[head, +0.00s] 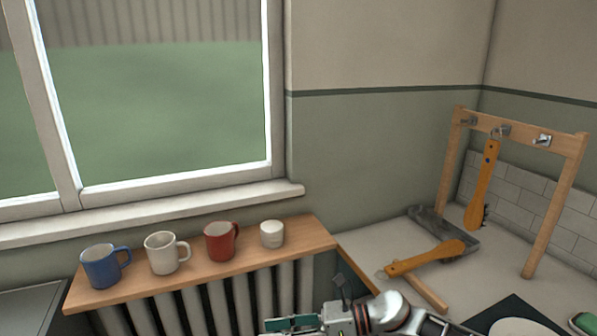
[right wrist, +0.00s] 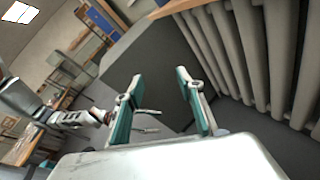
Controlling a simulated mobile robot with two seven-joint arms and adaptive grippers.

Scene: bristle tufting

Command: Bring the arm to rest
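My right gripper (head: 292,324) is at the bottom middle of the head view, in front of the radiator. In the right wrist view its two teal-padded fingers (right wrist: 160,105) are spread apart with nothing between them. My left arm shows at the left of the right wrist view. Its gripper (right wrist: 148,121) appears beyond the right fingers, small and partly hidden, with two thin fingers apart and nothing visible between them. The left gripper is not in the head view.
A wooden rack (head: 565,148) holds a hanging orange wooden handle (head: 483,185). Blue (head: 100,268), cream (head: 162,254), red (head: 219,242) and small white (head: 271,234) cups stand on the shelf (head: 200,280).

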